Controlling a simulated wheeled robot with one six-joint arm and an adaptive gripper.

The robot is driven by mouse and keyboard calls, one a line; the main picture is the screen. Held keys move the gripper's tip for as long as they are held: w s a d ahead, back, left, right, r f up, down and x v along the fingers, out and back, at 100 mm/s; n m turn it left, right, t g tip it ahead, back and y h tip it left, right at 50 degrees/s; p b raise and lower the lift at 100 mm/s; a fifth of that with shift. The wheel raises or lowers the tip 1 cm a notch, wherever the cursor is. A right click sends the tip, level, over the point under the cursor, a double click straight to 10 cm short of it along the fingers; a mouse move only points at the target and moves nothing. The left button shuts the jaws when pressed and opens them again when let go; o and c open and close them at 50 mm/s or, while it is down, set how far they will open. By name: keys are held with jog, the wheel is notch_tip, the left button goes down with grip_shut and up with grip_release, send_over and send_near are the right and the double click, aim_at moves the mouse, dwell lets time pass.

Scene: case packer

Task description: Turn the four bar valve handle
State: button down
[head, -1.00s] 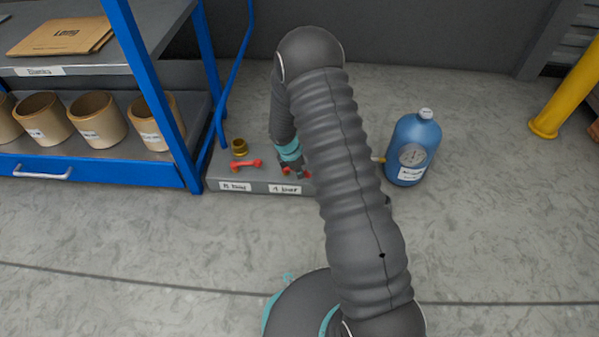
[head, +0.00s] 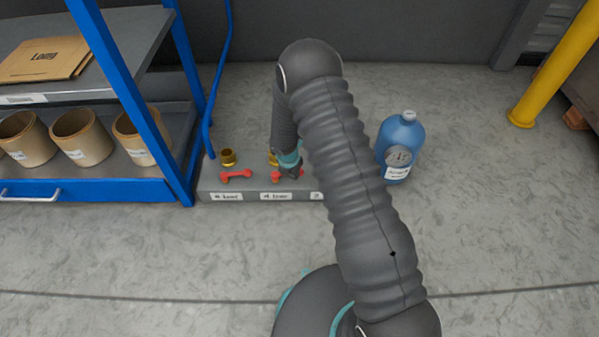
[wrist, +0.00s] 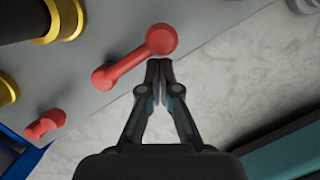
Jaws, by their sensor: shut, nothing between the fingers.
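Red valve handles lie along a low grey base. The one above the label that reads as 4 bar (head: 276,197) is partly hidden by my gripper (head: 291,176); its left end (head: 277,178) shows. In the wrist view this red handle (wrist: 132,63) lies slanted, with its larger round end at upper right. My gripper (wrist: 159,63) is shut and empty. Its fingertips are just below that round end; I cannot tell if they touch. Another red handle (head: 236,175) is to the left and also shows in the wrist view (wrist: 45,124).
A brass fitting (head: 228,157) stands behind the left handle. A blue shelf (head: 130,190) with tan pots (head: 80,137) is on the left. A blue bottle (head: 400,140) stands right of the base. A yellow post (head: 550,75) is farther right. Front floor is clear.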

jog(key=shift+s, duration=0.1)
dwell(0.3)
jog(key=shift+s+a, duration=0.25)
jog(key=shift+a, duration=0.05)
jog(key=s+a+p+v, duration=0.1)
jog(key=s+v, duration=0.1)
jog(key=v, duration=0.9)
jog(key=shift+a+p, duration=0.35)
jog(key=shift+a, duration=0.05)
jog(key=shift+s+f, duration=0.1)
